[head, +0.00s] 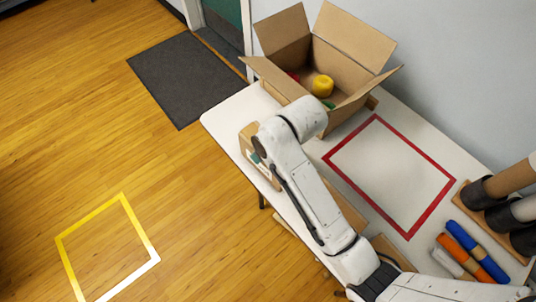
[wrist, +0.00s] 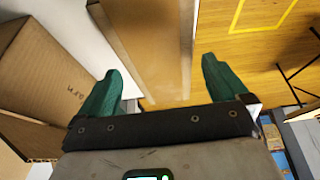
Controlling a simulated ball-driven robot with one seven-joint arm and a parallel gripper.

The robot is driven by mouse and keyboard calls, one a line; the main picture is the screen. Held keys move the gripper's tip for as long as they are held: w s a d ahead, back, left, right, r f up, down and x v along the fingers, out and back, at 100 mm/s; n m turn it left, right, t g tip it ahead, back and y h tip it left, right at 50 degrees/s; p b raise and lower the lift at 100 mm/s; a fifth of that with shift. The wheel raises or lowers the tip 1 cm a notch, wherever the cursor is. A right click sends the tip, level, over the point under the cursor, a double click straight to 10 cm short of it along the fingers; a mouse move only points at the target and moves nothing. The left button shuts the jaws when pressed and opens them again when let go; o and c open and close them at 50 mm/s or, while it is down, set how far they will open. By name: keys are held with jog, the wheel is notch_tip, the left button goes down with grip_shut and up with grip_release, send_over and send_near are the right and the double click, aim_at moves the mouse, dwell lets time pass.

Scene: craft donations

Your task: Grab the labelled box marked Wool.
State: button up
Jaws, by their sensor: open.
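A closed brown cardboard box (head: 248,139) stands at the left edge of the white table, partly hidden behind my arm. A small pale and green patch shows on its side, but I cannot read any word there. My gripper (wrist: 161,68) is open in the wrist view, with its two green fingers apart. A brown cardboard box (wrist: 150,45) lies in view between and beyond the fingers; I cannot tell whether they touch it. Another brown box (wrist: 38,80) at the left carries small dark marks that I cannot read. No Wool label is legible.
An open carton (head: 345,67) with coloured items stands at the back of the white table (head: 225,117). A red taped outline (head: 432,212) encloses clear tabletop. Coloured rolls (head: 463,246) and dark cups (head: 474,196) are at right. A yellow taped outline (head: 92,215) marks open floor.

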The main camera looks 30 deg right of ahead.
aim_at(247, 148)
jog(key=shift+x, duration=2.3)
jog(key=shift+w+f+p, duration=0.15)
jog(key=shift+p, duration=0.15)
jog(key=c, duration=1.2)
jog(key=shift+c, duration=0.2)
